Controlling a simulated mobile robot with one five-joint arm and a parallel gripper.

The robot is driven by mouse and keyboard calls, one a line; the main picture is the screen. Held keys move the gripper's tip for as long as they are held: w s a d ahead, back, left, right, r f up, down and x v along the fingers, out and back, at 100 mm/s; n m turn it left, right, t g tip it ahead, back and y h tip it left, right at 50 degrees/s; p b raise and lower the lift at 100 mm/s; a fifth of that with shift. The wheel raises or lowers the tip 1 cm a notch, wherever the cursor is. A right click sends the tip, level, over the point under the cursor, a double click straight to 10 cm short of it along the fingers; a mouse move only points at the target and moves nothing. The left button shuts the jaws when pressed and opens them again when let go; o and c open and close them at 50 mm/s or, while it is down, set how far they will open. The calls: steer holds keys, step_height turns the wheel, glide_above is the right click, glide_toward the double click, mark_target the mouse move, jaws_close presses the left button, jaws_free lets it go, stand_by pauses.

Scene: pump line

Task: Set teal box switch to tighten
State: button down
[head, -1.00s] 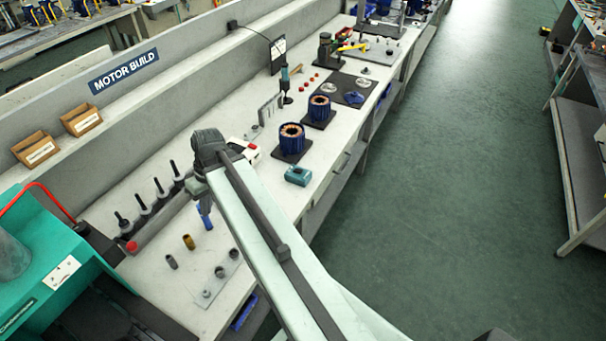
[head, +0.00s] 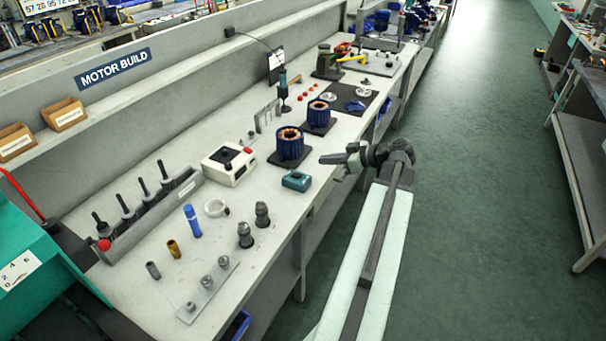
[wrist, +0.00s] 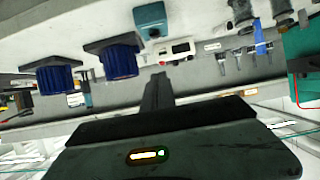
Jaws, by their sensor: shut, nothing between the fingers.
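The teal box (head: 296,181) sits on the bench near its front edge, in front of the nearer blue motor winding. The box also shows upside down at the top of the wrist view (wrist: 150,20). Its switch is too small for me to tell its setting. My gripper (head: 326,159) is to the right of the box, apart from it, near the bench's front edge in the picture. Its fingers are shut and empty, pointing left. They also show as a dark bar in the wrist view (wrist: 158,82).
Blue motor windings (head: 290,143) on dark plates stand behind the box. A white box with a black top (head: 229,163) and grey fittings (head: 262,214) are to its left. The bench (head: 265,268) ends just right of the box; open floor (head: 470,200) lies beyond.

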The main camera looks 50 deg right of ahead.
steer(key=b, duration=0.5)
glide_above(303, 179)
step_height(303, 179, down, 5)
steer(key=shift+w+r, duration=0.1)
steer(key=shift+r, duration=0.05)
step_height(303, 179, down, 3)
steer(key=shift+r+b, duration=0.1)
steer(key=shift+b, duration=1.1)
steer(key=shift+s+d+f+b, duration=0.1)
steer(key=shift+s+f+b, duration=0.15)
steer(key=shift+f+b, duration=0.2)
steer(key=shift+r, duration=0.1)
